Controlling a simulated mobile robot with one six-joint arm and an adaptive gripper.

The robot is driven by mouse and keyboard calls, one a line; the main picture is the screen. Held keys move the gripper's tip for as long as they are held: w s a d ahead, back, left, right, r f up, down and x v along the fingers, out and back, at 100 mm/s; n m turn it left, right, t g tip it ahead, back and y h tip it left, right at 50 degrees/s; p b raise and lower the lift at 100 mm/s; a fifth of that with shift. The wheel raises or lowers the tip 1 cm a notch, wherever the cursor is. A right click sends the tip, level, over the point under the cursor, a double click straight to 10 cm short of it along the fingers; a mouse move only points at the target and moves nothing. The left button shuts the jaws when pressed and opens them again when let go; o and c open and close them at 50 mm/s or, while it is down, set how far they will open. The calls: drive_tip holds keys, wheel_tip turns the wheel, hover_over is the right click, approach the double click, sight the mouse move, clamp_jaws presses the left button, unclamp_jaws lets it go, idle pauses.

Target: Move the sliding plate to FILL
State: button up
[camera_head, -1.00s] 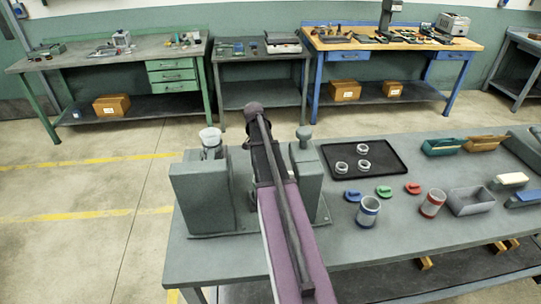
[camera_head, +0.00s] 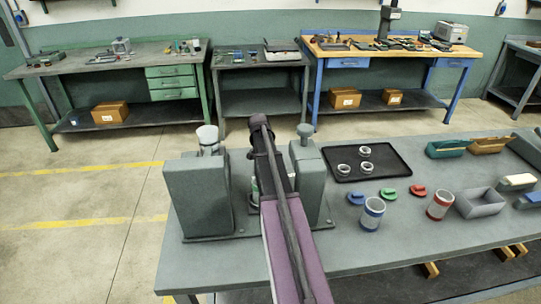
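The ring grinder (camera_head: 199,200) stands at the left end of the grey workbench, as two grey blocks on a base plate. A pale cup-like part (camera_head: 208,136) sits on top of the left block, and a grey knob (camera_head: 305,131) on top of the right block (camera_head: 312,185). My purple and dark arm reaches over the bench and covers the gap between the blocks. My gripper lies behind my arm, so its fingers do not show. The sliding plate and any FILL marking cannot be made out.
On the workbench (camera_head: 350,250), a black tray (camera_head: 395,172) holds several metal rings. Right of the grinder are a blue-banded cup (camera_head: 371,213), a red-banded cup (camera_head: 440,204), small coloured lids and a grey open bin (camera_head: 481,203). Bare bench lies in front of the cups.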

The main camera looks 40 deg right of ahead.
clamp_jaws()
idle(0.3)
